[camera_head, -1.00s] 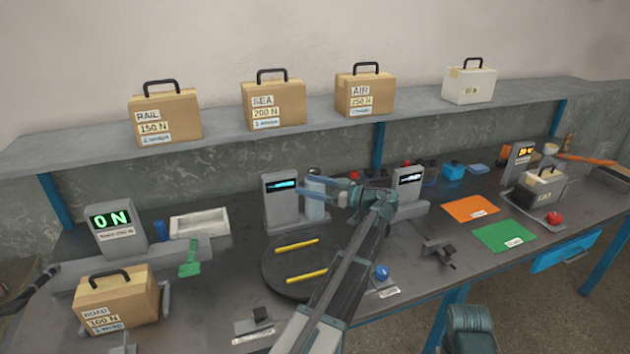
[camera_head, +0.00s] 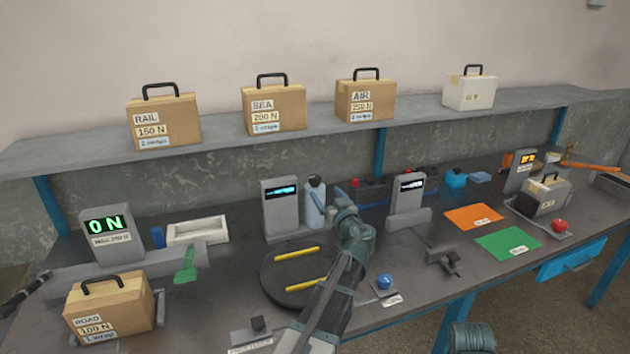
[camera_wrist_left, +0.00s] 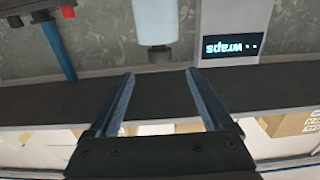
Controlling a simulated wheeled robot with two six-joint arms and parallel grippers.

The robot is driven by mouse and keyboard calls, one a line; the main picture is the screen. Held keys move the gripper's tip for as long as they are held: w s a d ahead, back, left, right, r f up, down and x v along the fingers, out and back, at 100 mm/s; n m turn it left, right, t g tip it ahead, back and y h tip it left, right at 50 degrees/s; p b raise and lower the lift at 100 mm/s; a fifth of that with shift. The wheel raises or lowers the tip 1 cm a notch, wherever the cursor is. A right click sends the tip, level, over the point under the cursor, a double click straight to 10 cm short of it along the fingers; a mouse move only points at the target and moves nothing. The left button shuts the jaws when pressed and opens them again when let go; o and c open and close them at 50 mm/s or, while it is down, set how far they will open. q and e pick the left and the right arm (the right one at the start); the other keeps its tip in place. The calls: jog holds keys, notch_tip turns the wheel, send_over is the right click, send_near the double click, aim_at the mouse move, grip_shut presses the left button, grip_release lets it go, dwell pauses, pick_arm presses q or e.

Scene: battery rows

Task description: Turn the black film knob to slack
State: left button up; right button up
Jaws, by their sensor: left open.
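A small black knob-like block (camera_head: 259,325) sits on a grey plate with a white label at the table's front edge, left of my left arm. The label is too small to read, and I cannot tell which way the knob is set. My left gripper (camera_head: 342,197) is raised over the back of the table, well away from that block, beside the pale bottle-like cylinder (camera_head: 313,205). In the left wrist view its two fingers (camera_wrist_left: 158,82) are apart with nothing between them. My right gripper is not in view.
A black turntable (camera_head: 275,268) with two yellow strips lies left of my arm. A grey display post (camera_head: 277,213) stands behind it and another post (camera_head: 409,195) stands to the right. A blue ball knob (camera_head: 385,281) is right of my forearm. A labelled box (camera_head: 110,310) sits at the left.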

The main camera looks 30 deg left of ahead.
aim_at(318, 182)
pick_arm(q)
jog(key=x, duration=1)
jog(key=shift+w+a, duration=0.2)
jog(key=shift+w, duration=0.05)
grip_shut()
jog(key=shift+g, duration=0.3)
